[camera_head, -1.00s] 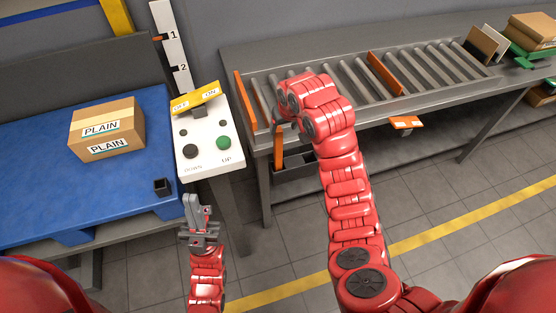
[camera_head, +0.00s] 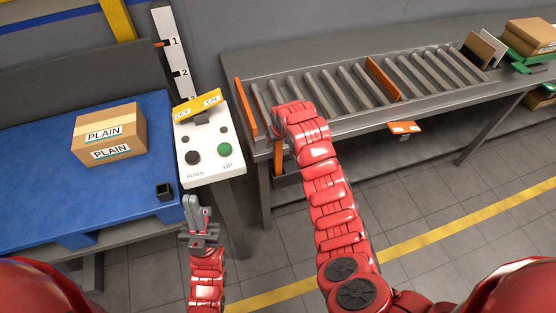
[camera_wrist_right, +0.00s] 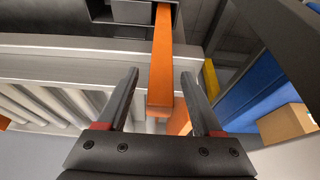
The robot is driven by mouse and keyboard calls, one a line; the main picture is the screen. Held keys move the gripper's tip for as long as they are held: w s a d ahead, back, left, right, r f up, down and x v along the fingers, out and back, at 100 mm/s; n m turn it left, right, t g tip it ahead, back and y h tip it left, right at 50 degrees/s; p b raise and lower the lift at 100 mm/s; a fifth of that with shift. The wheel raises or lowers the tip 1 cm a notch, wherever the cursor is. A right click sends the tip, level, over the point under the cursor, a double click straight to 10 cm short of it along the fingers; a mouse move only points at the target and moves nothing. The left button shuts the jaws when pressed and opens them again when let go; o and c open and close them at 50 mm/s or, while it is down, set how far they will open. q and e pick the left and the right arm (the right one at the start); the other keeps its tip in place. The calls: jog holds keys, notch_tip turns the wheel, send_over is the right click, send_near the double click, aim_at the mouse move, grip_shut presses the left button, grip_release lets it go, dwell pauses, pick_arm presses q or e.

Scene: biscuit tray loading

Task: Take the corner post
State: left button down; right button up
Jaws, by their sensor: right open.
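An upright orange bar, which looks like the corner post (camera_head: 278,158), stands at the near left end of the roller conveyor. In the right wrist view the orange bar (camera_wrist_right: 162,60) runs down from the top edge into the gap between my fingers. My right gripper (camera_wrist_right: 160,74) is open, with one finger on each side of the bar and a visible gap to both. In the head view its fingers are hidden behind my red right arm. My left gripper (camera_head: 197,213) is low, in front of the button console; its finger gap is unclear.
The button console (camera_head: 210,158) stands between the blue table (camera_head: 40,210) and the conveyor (camera_head: 340,90). A cardboard box (camera_head: 110,135) and a small black square holder (camera_head: 164,191) are on the blue table. An orange flap (camera_head: 404,127) sticks out from the conveyor front.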

grip_shut()
dwell(1.4)
